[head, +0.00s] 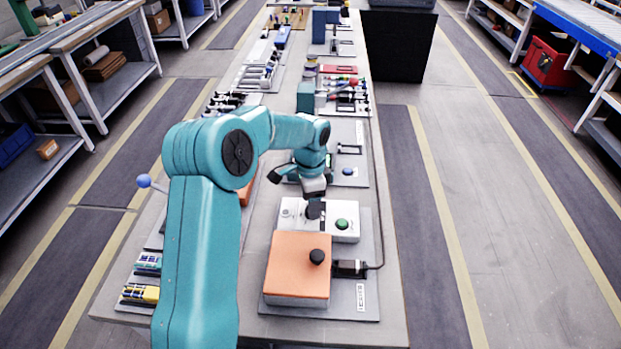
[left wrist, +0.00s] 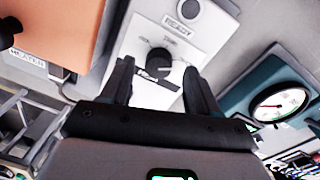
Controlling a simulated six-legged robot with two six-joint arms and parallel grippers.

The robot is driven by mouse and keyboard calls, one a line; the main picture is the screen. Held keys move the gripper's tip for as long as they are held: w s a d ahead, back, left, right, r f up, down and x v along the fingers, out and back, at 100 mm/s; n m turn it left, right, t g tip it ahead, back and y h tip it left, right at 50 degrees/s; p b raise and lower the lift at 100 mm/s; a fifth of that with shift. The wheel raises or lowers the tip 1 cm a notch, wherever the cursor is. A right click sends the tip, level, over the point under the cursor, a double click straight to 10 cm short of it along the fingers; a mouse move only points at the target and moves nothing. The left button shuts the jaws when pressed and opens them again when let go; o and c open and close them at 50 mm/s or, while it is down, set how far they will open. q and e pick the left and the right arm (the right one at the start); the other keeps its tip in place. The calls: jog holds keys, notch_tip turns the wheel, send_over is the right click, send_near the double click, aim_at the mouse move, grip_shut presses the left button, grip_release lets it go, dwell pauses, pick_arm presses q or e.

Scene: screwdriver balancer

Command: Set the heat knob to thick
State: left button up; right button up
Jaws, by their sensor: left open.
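The heat knob (left wrist: 159,61) is a round black dial on a white control box (left wrist: 150,36). Small print beside it is too blurred to read surely. In the head view the white box (head: 290,214) stands behind an orange-topped box, and the knob (head: 313,209) is partly covered by my gripper. My left gripper (left wrist: 158,70) is open, with one finger on each side of the knob in the picture; I cannot tell whether either touches it. In the head view my left gripper (head: 313,193) is above the white box. My right gripper is not in view.
The orange-topped box (head: 298,276) with a black knob (head: 317,256) stands in front, its plate marked HEATER in the wrist view. A green button (head: 342,224) is right of the heat knob. A teal gauge unit (left wrist: 268,101) is nearby. A cable runs along the bench's right side.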

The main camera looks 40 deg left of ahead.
pick_arm(q)
notch_tip(320, 180, up, 15)
jog(key=shift+w+a, duration=0.15)
jog(key=shift+a, duration=0.15)
dwell(0.5)
